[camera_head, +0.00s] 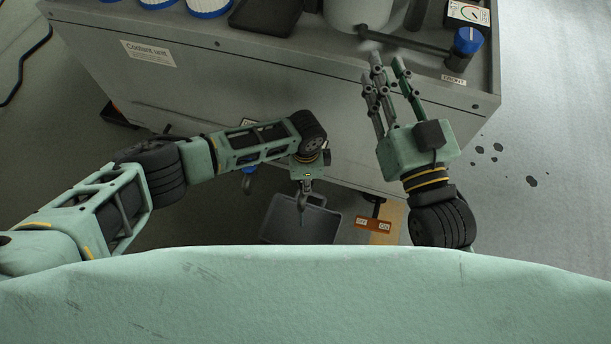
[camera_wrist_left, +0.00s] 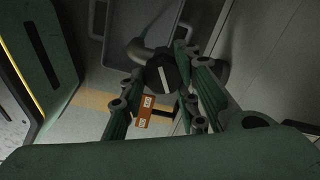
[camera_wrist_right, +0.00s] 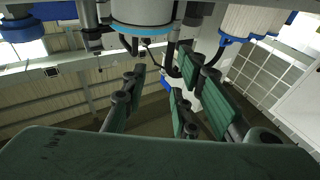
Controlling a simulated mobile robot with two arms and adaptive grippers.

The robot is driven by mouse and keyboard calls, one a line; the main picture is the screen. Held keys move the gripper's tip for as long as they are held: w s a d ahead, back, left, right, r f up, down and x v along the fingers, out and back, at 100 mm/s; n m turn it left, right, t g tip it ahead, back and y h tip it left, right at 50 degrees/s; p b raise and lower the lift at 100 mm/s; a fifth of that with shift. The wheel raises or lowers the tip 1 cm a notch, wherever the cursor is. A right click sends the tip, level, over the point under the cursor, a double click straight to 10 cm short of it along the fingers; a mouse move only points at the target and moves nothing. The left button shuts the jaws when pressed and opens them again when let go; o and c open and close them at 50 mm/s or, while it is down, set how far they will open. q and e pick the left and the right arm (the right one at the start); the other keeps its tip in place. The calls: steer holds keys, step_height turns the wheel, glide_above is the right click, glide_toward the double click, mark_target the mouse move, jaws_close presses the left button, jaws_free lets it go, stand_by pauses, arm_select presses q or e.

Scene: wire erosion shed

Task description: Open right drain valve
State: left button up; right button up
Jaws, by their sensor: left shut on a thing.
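A dark round valve knob (camera_wrist_left: 162,74) with a white line across its face shows in the left wrist view. It sits on a grey pipe, between the fingers of my left gripper (camera_wrist_left: 160,98). My left gripper is shut on this knob. An orange OFF/ON tag (camera_wrist_left: 146,110) is just below the knob; the tag also shows in the head view (camera_head: 374,224). In the head view my left gripper (camera_head: 303,200) hangs low by the cabinet front, and the knob is not clearly seen. My right gripper (camera_head: 388,68) is open and empty, its fingers by the cabinet's top edge.
The grey coolant unit cabinet (camera_head: 290,82) fills the top of the head view. A blue-topped knob (camera_head: 467,40) and a gauge (camera_head: 467,12) stand on its right end. A dark grey tray (camera_head: 300,218) lies low in front. The floor at right is clear apart from dark spots.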

arm_select(q)
steer(key=n+p, duration=0.1)
steer(key=s+n+p, duration=0.1)
steer(key=shift+n, duration=0.3)
steer(key=n+p, duration=0.2)
steer(key=n, duration=0.1)
steer(key=shift+w+d, duration=0.1)
steer(key=shift+d, duration=0.1)
steer(key=shift+f+n, duration=0.1)
steer(key=shift+n, duration=0.2)
arm_select(e)
steer(key=s+d+f+g+h, duration=0.1)
steer(key=s+d+f+g, duration=0.1)
steer(key=s+f+g, duration=0.3)
steer(key=s+d+f+g+h, duration=0.2)
steer(key=s+f+g, duration=0.3)
steer(key=f, duration=0.9)
steer(key=shift+s+d+f+m+g+h, duration=0.25)
steer(key=shift+d+g, duration=0.45)
steer(key=shift+g, duration=0.4)
steer(key=shift+r, duration=0.1)
arm_select(q)
steer(key=o, duration=1)
steer(key=shift+o, duration=0.2)
steer(key=shift+w, duration=0.1)
step_height(320, 180, up, 12)
